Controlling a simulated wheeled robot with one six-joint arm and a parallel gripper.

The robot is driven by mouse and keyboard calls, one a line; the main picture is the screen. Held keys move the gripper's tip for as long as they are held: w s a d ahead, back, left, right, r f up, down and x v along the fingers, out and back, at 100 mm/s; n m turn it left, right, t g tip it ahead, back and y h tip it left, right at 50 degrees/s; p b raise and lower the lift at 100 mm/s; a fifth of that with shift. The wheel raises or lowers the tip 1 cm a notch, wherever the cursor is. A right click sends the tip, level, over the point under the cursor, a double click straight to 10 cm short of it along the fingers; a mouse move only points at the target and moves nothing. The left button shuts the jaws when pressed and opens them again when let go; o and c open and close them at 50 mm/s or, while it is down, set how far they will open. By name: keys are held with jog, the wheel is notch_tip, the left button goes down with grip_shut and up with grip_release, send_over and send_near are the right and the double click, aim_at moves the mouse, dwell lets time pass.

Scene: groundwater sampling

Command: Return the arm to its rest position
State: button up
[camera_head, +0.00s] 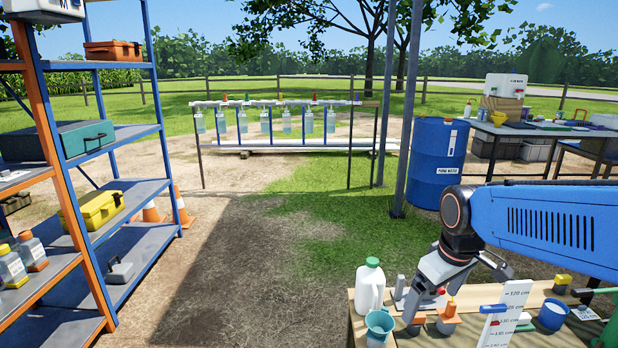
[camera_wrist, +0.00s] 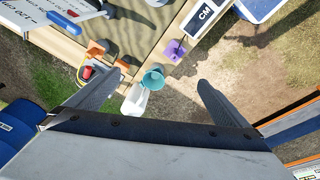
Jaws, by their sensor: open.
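My blue arm reaches in from the right edge of the head view, bent down over the wooden bench. My gripper (camera_head: 408,300) hangs low over the bench's left part, close to a white jug with a green cap (camera_head: 370,286) and a teal cup (camera_head: 380,326). In the wrist view my gripper (camera_wrist: 160,88) has its two fingers wide apart. The teal cup (camera_wrist: 153,79) and white jug (camera_wrist: 135,101) show below, between the fingers, and neither is held. An orange-topped item (camera_head: 448,318) sits beside the gripper; the fingers partly overlap nearby items.
The bench also holds a marked depth board (camera_head: 507,310) and a blue cup (camera_head: 552,315). A blue barrel (camera_head: 438,165) and posts stand behind. A shelf rack (camera_head: 130,190) stands left, a bottle rack (camera_head: 285,103) at the back. The ground between is clear.

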jog(key=s+d+m+t, duration=0.2)
jog(key=s+m, duration=0.3)
jog(key=s, duration=0.9)
jog(key=shift+s+f, duration=0.2)
jog(key=shift+f, duration=0.1)
